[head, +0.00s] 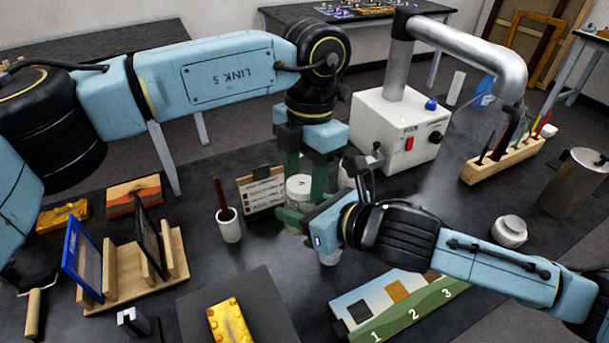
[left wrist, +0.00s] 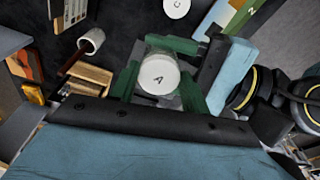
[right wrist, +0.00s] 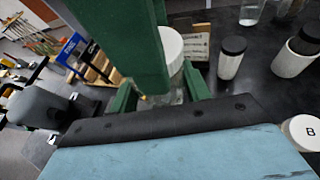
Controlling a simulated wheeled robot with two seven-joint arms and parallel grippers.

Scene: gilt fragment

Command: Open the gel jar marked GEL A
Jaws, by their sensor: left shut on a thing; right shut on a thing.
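The gel jar has a round white lid (left wrist: 158,74) with an "A" on top and a clear body (right wrist: 177,84). It stands upright near the middle of the table, and the lid also shows in the head view (head: 298,186). My left gripper (head: 305,178) comes down from above, its green fingers shut on either side of the lid. My right gripper (head: 296,208) reaches in from the right, lower down, its green fingers shut around the jar body. The fingers hide much of the jar. The lid sits on the body; I cannot tell whether it is loosened.
A white-lidded jar marked B (right wrist: 304,130) stands nearby. A white cup with a brown stick (head: 228,225) and a small card stand (head: 262,190) are left of the jar. A white machine with a metal pipe (head: 400,128) is behind. A numbered board (head: 405,308) lies in front.

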